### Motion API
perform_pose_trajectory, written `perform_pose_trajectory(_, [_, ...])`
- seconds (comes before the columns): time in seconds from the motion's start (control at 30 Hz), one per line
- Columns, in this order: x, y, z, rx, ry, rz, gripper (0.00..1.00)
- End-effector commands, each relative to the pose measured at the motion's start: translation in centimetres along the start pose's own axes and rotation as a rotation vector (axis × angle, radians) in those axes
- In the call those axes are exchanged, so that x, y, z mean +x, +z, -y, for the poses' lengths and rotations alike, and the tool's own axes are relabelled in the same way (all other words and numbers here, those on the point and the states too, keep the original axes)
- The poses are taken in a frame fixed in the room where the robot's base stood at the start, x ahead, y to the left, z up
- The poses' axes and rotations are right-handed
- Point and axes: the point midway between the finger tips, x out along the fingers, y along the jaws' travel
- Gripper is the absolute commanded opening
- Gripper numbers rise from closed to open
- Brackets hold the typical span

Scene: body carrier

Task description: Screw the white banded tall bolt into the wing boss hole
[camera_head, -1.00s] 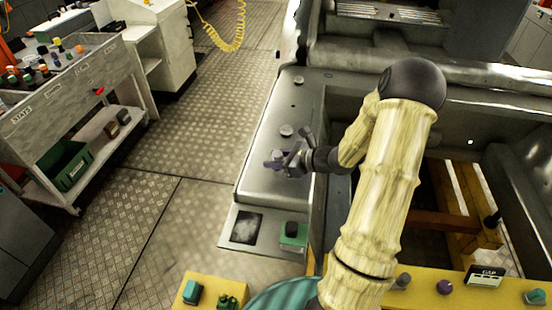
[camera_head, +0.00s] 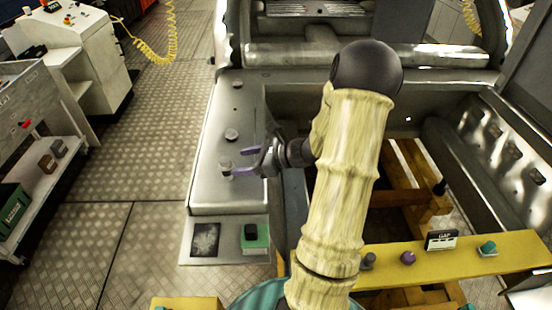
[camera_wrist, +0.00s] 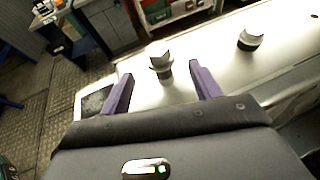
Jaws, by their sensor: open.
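The wing panel (camera_head: 215,190) is a long pale metal surface on the left of the body. A short upright bolt or boss (camera_head: 226,166) stands near its front end; in the wrist view it shows as a pale-topped post with a dark band (camera_wrist: 160,65). My gripper (camera_head: 242,162) is open and empty, its purple fingers pointing left toward this post. In the wrist view the post is ahead of the gap between the fingertips (camera_wrist: 163,78), apart from both. A similar post (camera_head: 231,135) stands behind it. I cannot tell which is the white banded bolt, and no open hole is clear.
Another round fitting (camera_head: 237,83) is farther back on the panel. A green block with a dark top (camera_head: 256,238) and a dark square plate (camera_head: 205,240) lie in front. A yellow beam (camera_head: 400,275) with knobs and a GAP sign (camera_head: 441,240) crosses the front right.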

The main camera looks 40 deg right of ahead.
Motion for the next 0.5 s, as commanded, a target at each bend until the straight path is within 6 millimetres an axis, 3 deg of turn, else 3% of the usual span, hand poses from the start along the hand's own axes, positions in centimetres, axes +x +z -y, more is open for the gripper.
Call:
perform_pose_trajectory(0.3, [-6.5, -0.2, 0.1, -0.002, -0.004, -0.001, 0.63])
perform_pose_trajectory(0.5, [-9.5, -0.1, 0.0, 0.000, -0.003, -0.001, 0.63])
